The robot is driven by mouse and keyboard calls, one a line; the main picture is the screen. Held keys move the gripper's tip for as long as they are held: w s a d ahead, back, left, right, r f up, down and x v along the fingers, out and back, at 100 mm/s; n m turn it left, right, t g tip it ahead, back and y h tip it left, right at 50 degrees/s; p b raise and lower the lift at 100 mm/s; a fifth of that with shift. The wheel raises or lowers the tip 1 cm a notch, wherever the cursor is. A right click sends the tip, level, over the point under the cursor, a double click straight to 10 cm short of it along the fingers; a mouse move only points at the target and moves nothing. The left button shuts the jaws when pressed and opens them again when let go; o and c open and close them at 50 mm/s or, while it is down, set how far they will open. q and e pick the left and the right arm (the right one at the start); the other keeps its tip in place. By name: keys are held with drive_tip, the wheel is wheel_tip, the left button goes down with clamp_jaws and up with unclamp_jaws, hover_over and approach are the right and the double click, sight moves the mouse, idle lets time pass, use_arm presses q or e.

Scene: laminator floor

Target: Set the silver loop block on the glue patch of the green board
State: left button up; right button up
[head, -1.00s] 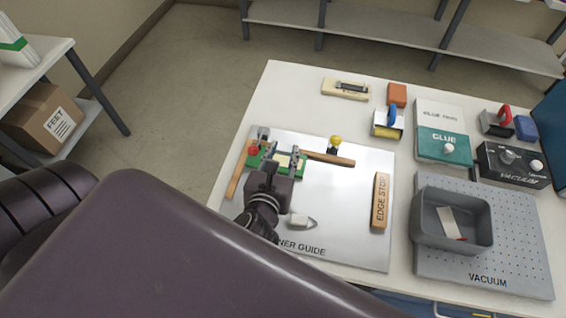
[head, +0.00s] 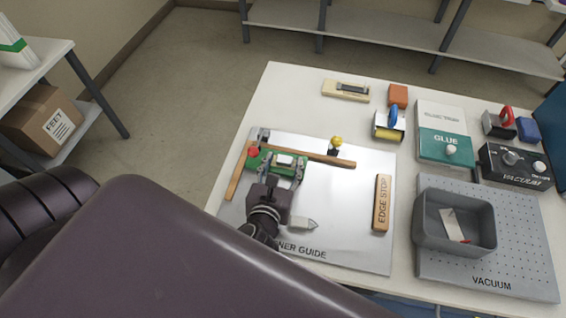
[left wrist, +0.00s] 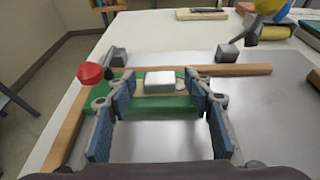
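The green board (head: 268,157) lies on the metal plate, against the wooden strips at its far left corner. In the left wrist view it also shows as the green board (left wrist: 155,107), with a cream glue patch (left wrist: 160,93) on top. My right gripper is out of view.
A red knob (head: 253,151) and a yellow knob (head: 337,141) stand near the wooden strips. A small pointed grey piece (head: 303,223) and the edge stop (head: 382,203) lie on the plate. A grey bin (head: 425,215) stands on the vacuum board at right. The plate's middle is clear.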

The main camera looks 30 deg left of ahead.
use_arm(q)
drive_tip(key=b+v, duration=0.2)
drive_tip(key=v, duration=0.9)
drive_tip(key=shift+b, duration=0.4)
drive_tip(key=shift+s+d+r, duration=0.15)
drive_tip(key=shift+s+r, duration=0.15)
drive_tip(key=shift+s, duration=0.2)
